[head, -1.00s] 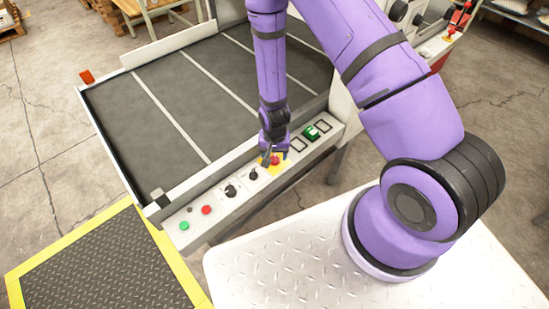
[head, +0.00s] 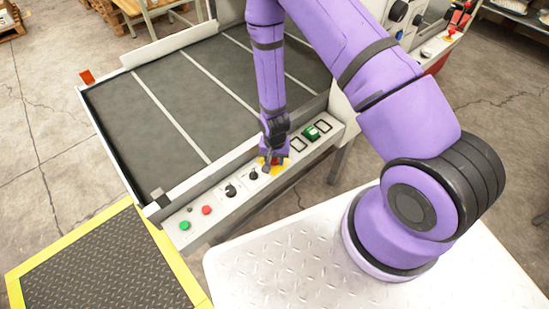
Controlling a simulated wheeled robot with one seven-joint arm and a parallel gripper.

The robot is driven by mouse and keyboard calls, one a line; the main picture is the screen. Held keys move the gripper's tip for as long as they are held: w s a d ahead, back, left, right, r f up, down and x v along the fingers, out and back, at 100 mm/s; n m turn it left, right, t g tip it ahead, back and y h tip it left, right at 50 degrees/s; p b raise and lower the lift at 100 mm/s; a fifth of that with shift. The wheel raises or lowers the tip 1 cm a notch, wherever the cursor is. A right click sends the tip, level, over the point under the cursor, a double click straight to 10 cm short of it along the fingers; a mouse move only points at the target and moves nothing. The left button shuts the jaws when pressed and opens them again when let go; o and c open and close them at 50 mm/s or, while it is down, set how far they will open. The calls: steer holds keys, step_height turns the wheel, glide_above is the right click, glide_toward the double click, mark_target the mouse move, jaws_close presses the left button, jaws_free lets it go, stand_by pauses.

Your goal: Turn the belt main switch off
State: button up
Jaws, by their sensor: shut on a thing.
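The belt's control strip (head: 215,200) runs along the near edge of the conveyor. On it a red knob (head: 277,160) sits on a yellow plate (head: 275,170), which looks like the main switch. My gripper (head: 271,162) points down at this plate and is shut on the red knob. The fingers and wrist hide much of the knob, so its exact angle cannot be read. Left of it on the strip are two black rotary knobs (head: 231,190), a red button (head: 207,210) and a green button (head: 184,225).
A green rocker switch (head: 312,132) and black-framed panels lie just right of my gripper. The dark conveyor belt (head: 140,120) is empty behind the strip. A yellow-edged platform (head: 100,265) stands at the front left.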

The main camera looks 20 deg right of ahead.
steer(key=n, duration=0.4)
steer(key=shift+d+n, duration=0.1)
steer(key=shift+n, duration=0.2)
steer(key=n, duration=0.4)
steer(key=shift+d+n, duration=0.15)
steer(key=shift+n, duration=0.15)
steer(key=n, duration=0.4)
steer(key=shift+d+n, duration=0.15)
steer(key=shift+n, duration=0.15)
steer(key=shift+w+d+n, duration=0.1)
steer(key=shift+w+n, duration=0.1)
steer(key=shift+n, duration=1.9)
steer(key=o, duration=0.8)
steer(key=shift+o, duration=0.2)
